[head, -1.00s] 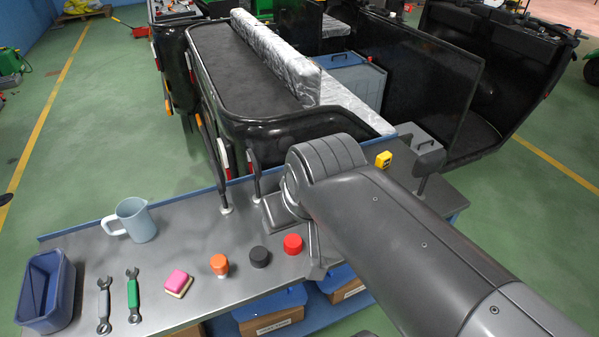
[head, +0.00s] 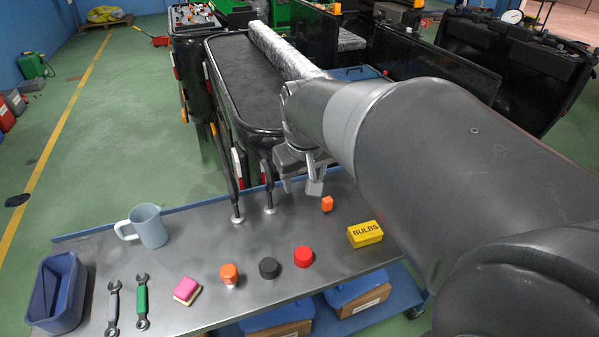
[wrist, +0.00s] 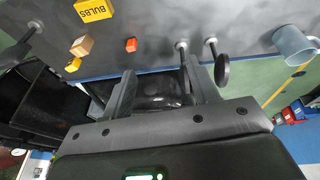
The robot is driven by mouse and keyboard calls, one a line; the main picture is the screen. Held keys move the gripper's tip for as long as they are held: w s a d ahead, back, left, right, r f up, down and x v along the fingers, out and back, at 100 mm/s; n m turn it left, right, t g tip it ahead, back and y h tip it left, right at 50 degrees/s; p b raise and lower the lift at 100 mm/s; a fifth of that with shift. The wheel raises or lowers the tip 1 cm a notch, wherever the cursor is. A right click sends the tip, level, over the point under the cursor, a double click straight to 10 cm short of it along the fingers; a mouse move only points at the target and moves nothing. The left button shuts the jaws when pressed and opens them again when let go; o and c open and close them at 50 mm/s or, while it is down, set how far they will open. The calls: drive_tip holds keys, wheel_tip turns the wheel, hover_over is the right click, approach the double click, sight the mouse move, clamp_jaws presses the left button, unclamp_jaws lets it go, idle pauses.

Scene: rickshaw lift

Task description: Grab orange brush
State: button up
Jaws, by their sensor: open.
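An orange round-topped piece with a pale lower part (head: 229,272) stands on the grey bench in the head view, between a pink block and a black round piece. My gripper (head: 302,182) is above the far edge of the bench, partly hidden by my arm. In the wrist view its two fingers (wrist: 163,88) are apart with nothing between them.
The bench (head: 200,230) also bears a pale blue jug (head: 150,226), a blue bin (head: 62,290), wrenches (head: 142,300), a pink block (head: 187,290), black (head: 268,268) and red (head: 303,257) round pieces and a yellow BULBS box (head: 365,234). A black rickshaw body (head: 225,85) stands behind.

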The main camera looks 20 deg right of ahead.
drive_tip(key=w+d+f+g, duration=0.2)
drive_tip(key=w+d+f, duration=0.5)
drive_tip(key=w, duration=0.3)
drive_tip(key=g+y, duration=0.1)
hover_over(328, 199)
wheel_tip(328, 199, down, 11)
drive_tip(key=shift+w+a+r, duration=0.1)
drive_tip(key=shift+a+r, duration=0.05)
wheel_tip(328, 199, down, 11)
drive_tip(key=shift+r, duration=0.2)
drive_tip(key=shift+c, duration=0.4)
drive_tip(key=c, duration=1)
drive_tip(key=shift+r, duration=0.15)
